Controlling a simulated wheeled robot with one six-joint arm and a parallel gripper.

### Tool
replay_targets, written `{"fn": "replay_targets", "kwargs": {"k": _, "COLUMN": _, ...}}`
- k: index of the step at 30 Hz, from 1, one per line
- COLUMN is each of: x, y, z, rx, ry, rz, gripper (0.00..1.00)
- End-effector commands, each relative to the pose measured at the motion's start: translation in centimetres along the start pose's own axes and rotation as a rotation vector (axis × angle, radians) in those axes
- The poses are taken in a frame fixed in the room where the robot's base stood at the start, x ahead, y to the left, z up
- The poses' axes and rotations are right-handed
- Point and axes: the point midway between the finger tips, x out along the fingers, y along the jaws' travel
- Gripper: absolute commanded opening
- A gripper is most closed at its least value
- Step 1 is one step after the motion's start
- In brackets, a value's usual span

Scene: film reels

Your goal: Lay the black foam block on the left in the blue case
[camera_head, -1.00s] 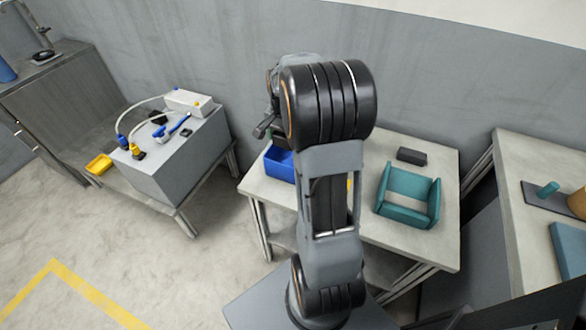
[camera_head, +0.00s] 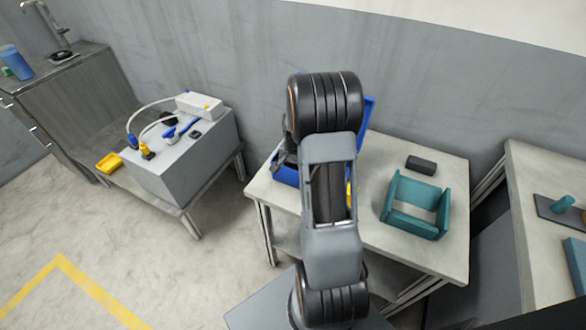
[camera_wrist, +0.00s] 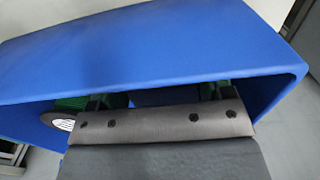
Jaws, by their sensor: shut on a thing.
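The blue case (camera_head: 284,174) stands on the middle table, partly hidden behind my arm. A raised blue panel of it (camera_head: 369,110) shows right of the arm. In the wrist view a blue panel of the case (camera_wrist: 150,50) fills the upper part. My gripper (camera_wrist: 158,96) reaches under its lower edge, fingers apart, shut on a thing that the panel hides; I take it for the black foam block. A dark block (camera_head: 421,165) lies on the table to the right.
A teal open holder (camera_head: 415,222) stands on the table's right side. A grey box with cables (camera_head: 182,152) is on a left bench, with a yellow tray (camera_head: 109,162) beside it. Another table (camera_head: 535,185) is at the right. The blue panel is close to my wrist.

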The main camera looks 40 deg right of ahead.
Motion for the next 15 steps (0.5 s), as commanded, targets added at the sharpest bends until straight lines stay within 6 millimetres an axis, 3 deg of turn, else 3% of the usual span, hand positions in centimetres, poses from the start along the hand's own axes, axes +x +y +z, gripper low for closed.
{"fn": "replay_targets", "kwargs": {"k": 11, "x": 0.45, "y": 0.02, "z": -0.03, "rx": 0.001, "ry": 0.001, "rz": 0.0, "gripper": 0.51}}
{"fn": "replay_targets", "kwargs": {"k": 12, "x": 0.4, "y": 0.01, "z": -0.03, "rx": 0.001, "ry": 0.001, "rz": -0.001, "gripper": 0.75}}
{"fn": "replay_targets", "kwargs": {"k": 15, "x": 0.35, "y": 0.02, "z": -0.03, "rx": 0.001, "ry": 0.001, "rz": 0.0, "gripper": 0.84}}
